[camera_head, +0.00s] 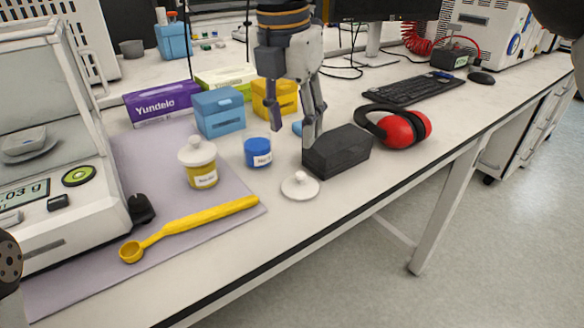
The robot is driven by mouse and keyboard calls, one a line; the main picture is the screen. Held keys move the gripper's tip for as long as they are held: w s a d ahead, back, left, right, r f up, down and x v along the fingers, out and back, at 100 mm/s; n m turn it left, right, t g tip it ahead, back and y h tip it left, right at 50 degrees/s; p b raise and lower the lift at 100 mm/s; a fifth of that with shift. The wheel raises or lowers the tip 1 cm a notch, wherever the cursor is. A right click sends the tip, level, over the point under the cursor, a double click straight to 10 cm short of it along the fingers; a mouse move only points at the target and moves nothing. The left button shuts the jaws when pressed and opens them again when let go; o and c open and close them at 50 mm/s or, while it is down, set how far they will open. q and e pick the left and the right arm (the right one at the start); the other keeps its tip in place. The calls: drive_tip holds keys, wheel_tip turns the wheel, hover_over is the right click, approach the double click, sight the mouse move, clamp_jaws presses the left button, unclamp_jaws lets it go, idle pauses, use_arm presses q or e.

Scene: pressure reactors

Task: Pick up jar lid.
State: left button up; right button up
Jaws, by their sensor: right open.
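A white jar lid (300,187) with a round knob lies flat on the table, in front of the black box. A yellow jar (201,177) with a white knobbed lid (196,151) on it stands on the grey mat. A small blue jar (258,153) stands to its right. My right gripper (292,137) points down from the top, open, its fingers apart with nothing between them. Its tips show above the loose lid in the picture, between the blue jar and the black box. My left gripper is not in view.
A black box (337,151) and red ear muffs (403,128) are right of the lid. A yellow scoop (185,226) lies on the mat (115,262). Blue (219,112) and yellow (275,99) boxes stand behind. A balance (55,150) fills the left. The table's front edge is close.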

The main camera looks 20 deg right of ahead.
hover_over(300, 174)
drive_tip(key=s, duration=0.1)
drive_tip(key=f, duration=0.5)
drive_tip(key=shift+s+a+f, duration=0.15)
drive_tip(key=shift+s+a, duration=0.05)
drive_tip(key=shift+a, duration=0.2)
drive_tip(key=f, duration=0.2)
drive_tip(key=w+f, duration=0.1)
drive_tip(key=f, duration=0.2)
drive_tip(key=shift+w+d+f+b, duration=0.15)
drive_tip(key=shift+d+f+b, duration=0.2)
drive_tip(key=shift+d+b, duration=0.05)
drive_tip(key=c, duration=1)
